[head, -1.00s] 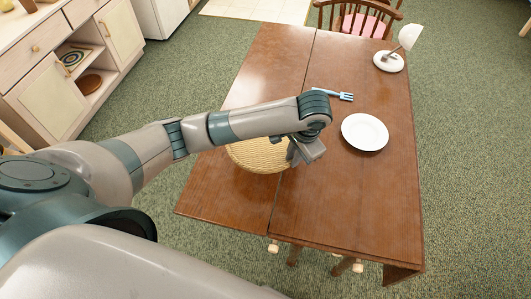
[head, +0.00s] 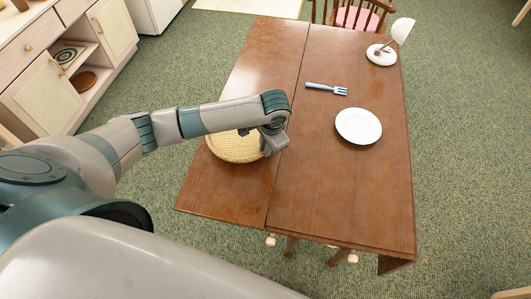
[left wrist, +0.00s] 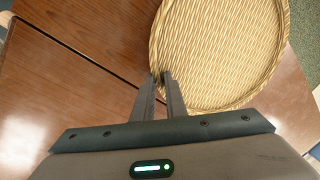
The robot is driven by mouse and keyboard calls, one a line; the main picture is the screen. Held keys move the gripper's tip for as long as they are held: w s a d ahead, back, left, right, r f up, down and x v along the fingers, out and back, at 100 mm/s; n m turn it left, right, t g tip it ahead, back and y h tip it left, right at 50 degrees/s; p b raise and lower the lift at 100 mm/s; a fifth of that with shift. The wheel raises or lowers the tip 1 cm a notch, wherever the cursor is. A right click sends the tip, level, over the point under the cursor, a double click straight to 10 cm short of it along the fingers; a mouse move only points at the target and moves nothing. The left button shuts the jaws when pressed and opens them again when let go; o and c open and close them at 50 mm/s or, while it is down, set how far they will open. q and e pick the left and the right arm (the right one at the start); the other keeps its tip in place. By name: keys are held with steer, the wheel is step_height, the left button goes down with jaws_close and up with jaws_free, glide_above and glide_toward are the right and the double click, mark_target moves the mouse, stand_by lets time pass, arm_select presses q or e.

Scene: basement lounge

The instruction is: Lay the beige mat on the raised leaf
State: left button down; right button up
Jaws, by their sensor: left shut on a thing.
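The beige mat (head: 232,149) is round and woven. In the head view it is over the raised left leaf (head: 262,60) of the brown wooden table, partly hidden by my left arm. My left gripper (head: 268,151) is at the mat's right edge, near the seam between the leaf and the main top. In the left wrist view the two fingers (left wrist: 162,78) are shut on the rim of the mat (left wrist: 220,50). I cannot tell whether the mat touches the leaf or hangs just above it. My right gripper is not in view.
A chair (head: 355,16) stands at the far end. A cabinet (head: 70,60) is at the left. The leaf's near end is clear.

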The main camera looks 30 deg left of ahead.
mark_target(264, 159)
arm_select(q)
step_height(264, 159, down, 3)
steer(key=shift+r+p, duration=0.1)
steer(key=shift+p, duration=0.4)
steer(key=shift+f, duration=0.4)
steer(key=c, duration=2.1)
jaws_free()
steer(key=shift+f, duration=0.1)
steer(key=r, duration=0.4)
steer(key=d+r+b, duration=0.1)
steer(key=r, duration=0.3)
steer(key=s+r+b, duration=0.1)
steer(key=r, duration=0.3)
steer(key=shift+s+d, duration=0.1)
steer(key=shift+d, duration=0.3)
